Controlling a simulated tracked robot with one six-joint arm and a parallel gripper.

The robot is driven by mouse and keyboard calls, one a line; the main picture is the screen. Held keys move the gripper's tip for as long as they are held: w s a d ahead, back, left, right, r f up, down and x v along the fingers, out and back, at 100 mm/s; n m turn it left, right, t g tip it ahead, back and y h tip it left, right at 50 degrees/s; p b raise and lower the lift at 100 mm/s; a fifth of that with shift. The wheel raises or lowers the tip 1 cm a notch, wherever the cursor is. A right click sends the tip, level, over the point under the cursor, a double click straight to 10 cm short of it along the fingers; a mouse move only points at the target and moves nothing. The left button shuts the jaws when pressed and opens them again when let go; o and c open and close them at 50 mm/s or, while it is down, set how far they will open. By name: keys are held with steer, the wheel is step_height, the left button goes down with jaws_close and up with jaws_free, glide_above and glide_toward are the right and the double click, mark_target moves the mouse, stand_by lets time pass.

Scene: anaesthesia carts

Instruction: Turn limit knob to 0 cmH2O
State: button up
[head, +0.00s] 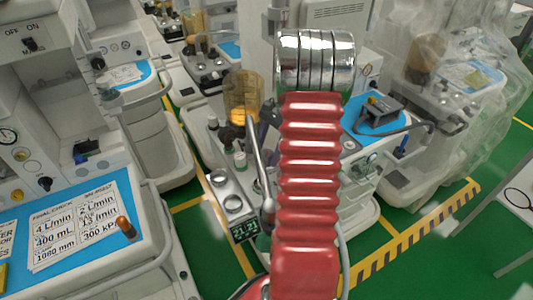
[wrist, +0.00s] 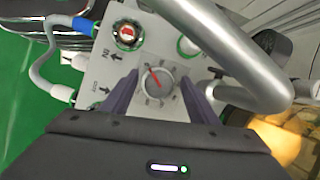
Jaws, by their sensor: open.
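In the wrist view a round grey knob (wrist: 157,81) with a red pointer line sits on a pale panel (wrist: 97,72). The line slants from the knob's middle toward the upper left. Dark marks surround the knob, too small to read, so I cannot tell its setting. I take it to be the limit knob. My gripper (wrist: 159,86) is open, with one dark finger on each side of the knob. I cannot tell whether either finger touches it. The head view does not show my gripper; my red arm hides part of the scene.
A thick grey pipe (wrist: 235,62) curves close past the right finger. A red-topped fitting (wrist: 127,33) and a hose with a blue connector (wrist: 84,25) are on the left. In the head view, carts stand around; a cart with a blue top (head: 176,220) is at left.

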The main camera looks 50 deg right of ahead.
steer(key=v, duration=0.6)
steer(key=shift+d+r, duration=0.2)
steer(key=shift+r, duration=0.1)
steer(key=shift+s, duration=0.15)
